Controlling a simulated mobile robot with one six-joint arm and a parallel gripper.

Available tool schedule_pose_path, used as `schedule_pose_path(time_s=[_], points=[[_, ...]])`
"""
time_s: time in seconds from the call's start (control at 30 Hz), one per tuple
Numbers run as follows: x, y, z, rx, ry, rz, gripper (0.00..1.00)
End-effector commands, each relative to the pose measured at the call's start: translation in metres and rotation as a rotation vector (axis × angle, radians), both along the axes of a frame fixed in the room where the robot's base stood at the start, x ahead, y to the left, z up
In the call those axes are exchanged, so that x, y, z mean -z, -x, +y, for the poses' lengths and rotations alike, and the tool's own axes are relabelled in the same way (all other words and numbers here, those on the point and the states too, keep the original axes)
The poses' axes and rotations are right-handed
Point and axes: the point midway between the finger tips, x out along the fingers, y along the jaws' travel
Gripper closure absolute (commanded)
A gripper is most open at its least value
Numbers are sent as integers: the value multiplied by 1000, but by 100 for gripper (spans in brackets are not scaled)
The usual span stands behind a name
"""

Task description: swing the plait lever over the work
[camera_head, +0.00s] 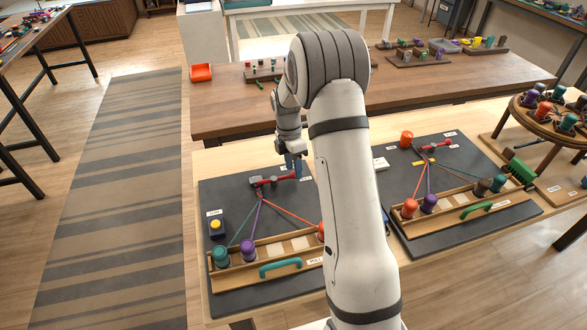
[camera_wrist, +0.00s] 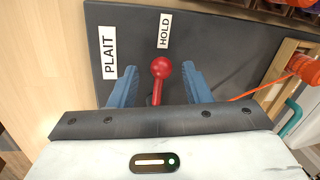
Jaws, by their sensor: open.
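The plait lever (camera_head: 275,180) is a red bar near the back of the left dark board, with cords fanning out below it. In the wrist view its red ball knob (camera_wrist: 161,68) and short red stem stand between my blue fingers. My gripper (camera_head: 293,166) is above the knob end of the lever. In the wrist view my gripper (camera_wrist: 159,72) is open, with a gap on both sides of the stem. A PLAIT label (camera_wrist: 109,52) and a HOLD label (camera_wrist: 164,30) lie on the board beyond the knob. My arm hides part of the board's right side.
A wooden rail with a teal bobbin (camera_head: 221,257), a purple bobbin (camera_head: 248,250) and a green handle (camera_head: 280,268) runs along the board's front. A yellow button (camera_head: 215,224) sits at left. A second board (camera_head: 440,236) with a similar red lever (camera_head: 435,147) is at right.

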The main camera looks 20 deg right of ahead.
Motion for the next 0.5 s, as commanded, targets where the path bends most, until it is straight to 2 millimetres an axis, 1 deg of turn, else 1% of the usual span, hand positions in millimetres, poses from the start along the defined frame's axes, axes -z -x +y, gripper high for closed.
schedule_pose_path(time_s=[0.1,0.3,0.4,0.5], points=[[-21,-5,1,0,0,-6,56],[-52,-11,2,0,0,-5,56],[-61,-12,2,0,0,-4,56],[-65,-13,3,-1,0,-2,56]])
